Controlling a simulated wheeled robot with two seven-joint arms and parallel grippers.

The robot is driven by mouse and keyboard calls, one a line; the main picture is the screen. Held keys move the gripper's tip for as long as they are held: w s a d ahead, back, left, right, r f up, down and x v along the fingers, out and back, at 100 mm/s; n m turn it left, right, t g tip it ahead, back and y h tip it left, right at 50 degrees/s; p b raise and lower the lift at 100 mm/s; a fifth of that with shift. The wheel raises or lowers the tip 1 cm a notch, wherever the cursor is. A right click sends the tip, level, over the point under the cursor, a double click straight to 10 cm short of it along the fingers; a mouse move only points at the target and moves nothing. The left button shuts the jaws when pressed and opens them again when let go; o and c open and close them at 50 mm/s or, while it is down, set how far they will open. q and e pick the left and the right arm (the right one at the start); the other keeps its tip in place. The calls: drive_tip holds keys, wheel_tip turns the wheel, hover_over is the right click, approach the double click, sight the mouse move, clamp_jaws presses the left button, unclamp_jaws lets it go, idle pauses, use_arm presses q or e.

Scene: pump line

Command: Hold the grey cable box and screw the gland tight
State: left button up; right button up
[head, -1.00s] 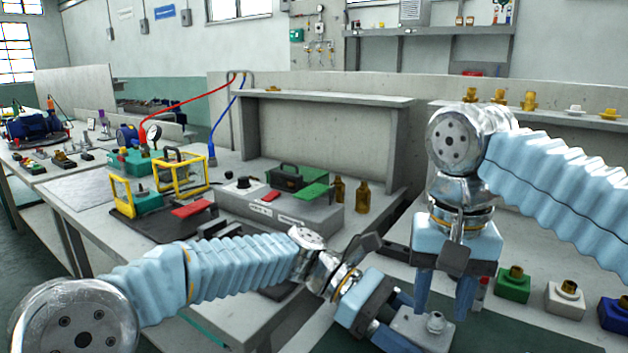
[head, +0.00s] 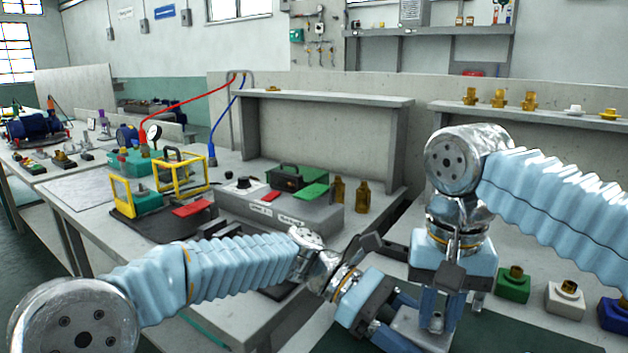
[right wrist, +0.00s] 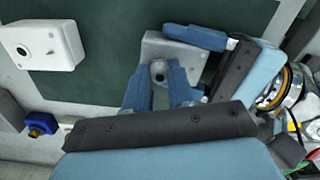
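The grey cable box (head: 408,322) is low in the head view, over the dark green mat. It also shows in the right wrist view (right wrist: 184,52), with the round grey gland (right wrist: 158,70) on its top. My right gripper (head: 441,322) points straight down over the box. In the wrist view its fingertips (right wrist: 158,82) lie close on both sides of the gland, which they hide in the head view.
Green (head: 513,287), white (head: 565,300) and blue (head: 612,315) boxes with brass fittings stand to the right. Brass and white fittings line the shelf (head: 560,118) behind.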

drive_tip(key=shift+o, duration=0.6)
clamp_jaws()
drive_tip(key=m, duration=1.6)
drive_tip(key=shift+f, duration=0.1)
drive_tip(key=m, duration=0.5)
drive_tip(key=shift+m, duration=0.4)
drive_tip(key=shift+o, duration=2)
unclamp_jaws()
